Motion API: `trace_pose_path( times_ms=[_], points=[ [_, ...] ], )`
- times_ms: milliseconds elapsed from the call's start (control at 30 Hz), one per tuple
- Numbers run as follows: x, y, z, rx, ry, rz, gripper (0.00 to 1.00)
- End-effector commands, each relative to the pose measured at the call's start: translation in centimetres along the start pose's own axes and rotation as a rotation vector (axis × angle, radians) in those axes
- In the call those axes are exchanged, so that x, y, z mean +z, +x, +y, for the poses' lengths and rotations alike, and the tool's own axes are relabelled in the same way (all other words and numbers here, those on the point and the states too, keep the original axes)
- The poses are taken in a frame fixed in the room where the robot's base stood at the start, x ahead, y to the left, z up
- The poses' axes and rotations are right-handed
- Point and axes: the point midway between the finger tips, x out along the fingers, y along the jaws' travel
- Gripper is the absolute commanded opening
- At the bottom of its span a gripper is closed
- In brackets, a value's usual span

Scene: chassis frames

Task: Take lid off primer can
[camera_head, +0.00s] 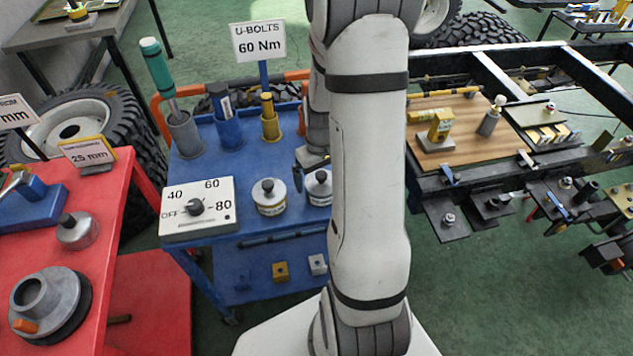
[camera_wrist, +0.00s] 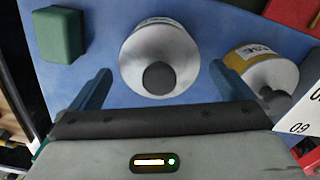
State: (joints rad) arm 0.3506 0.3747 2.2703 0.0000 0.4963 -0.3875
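Two silver-lidded cans with dark knobs stand on the blue cart (camera_head: 190,240). One has a yellow band with a label (camera_head: 270,207); it also shows at the right of the wrist view (camera_wrist: 250,58). The other can (camera_head: 318,198) is partly hidden by my arm in the head view. In the wrist view its silver lid (camera_wrist: 140,48) and dark knob (camera_wrist: 158,77) lie centrally between my fingers. I cannot read which can is primer. My gripper (camera_wrist: 160,72) is open and empty, pointing down over this second can, fingers apart on either side.
A dial panel (camera_head: 198,209) stands left of the cans. Grey, blue and yellow holders (camera_head: 228,131) stand behind them. A green block (camera_wrist: 58,35) lies near the central can in the wrist view. A red bench (camera_head: 110,230) stands left of the cart.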

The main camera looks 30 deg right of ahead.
Motion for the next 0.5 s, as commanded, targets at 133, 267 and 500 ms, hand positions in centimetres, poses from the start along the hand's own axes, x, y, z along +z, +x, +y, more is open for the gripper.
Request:
trace_pose_path(
  times_ms=[133, 267, 500],
  points=[
    [0.01, -0.02, 0.02, 0.0, 0.001, 0.0, 0.88],
    [0.01, -0.03, 0.03, 0.0, 0.001, 0.0, 0.77],
    [0.02, -0.04, 0.04, 0.0, 0.001, 0.0, 0.57]
  ],
)
